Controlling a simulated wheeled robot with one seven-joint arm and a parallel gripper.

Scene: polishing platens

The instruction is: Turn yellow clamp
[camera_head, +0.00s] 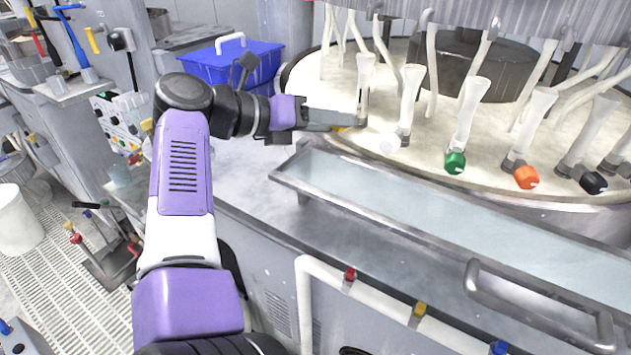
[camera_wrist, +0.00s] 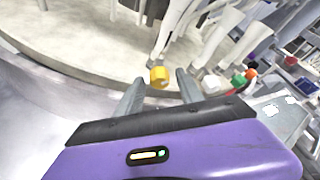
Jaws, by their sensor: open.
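The yellow clamp (camera_wrist: 159,76) is a small knob at the foot of a pale upright tube by the platen's edge. In the wrist view it lies just beyond and between the two fingertips of my gripper (camera_wrist: 158,80). The fingers are apart, with nothing visible between them. In the head view my gripper (camera_head: 355,122) reaches right to the platen's near rim. Only a sliver of the yellow clamp (camera_head: 340,129) shows there, mostly hidden by the fingers. I cannot tell whether a finger touches it.
A white clamp (camera_head: 388,144) sits close right of my gripper, then green (camera_head: 455,162), orange (camera_head: 526,177) and black (camera_head: 593,180) ones along the platen (camera_head: 430,140). A glass-topped trough (camera_head: 420,215) runs in front. A blue crate (camera_head: 230,65) stands behind my arm.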

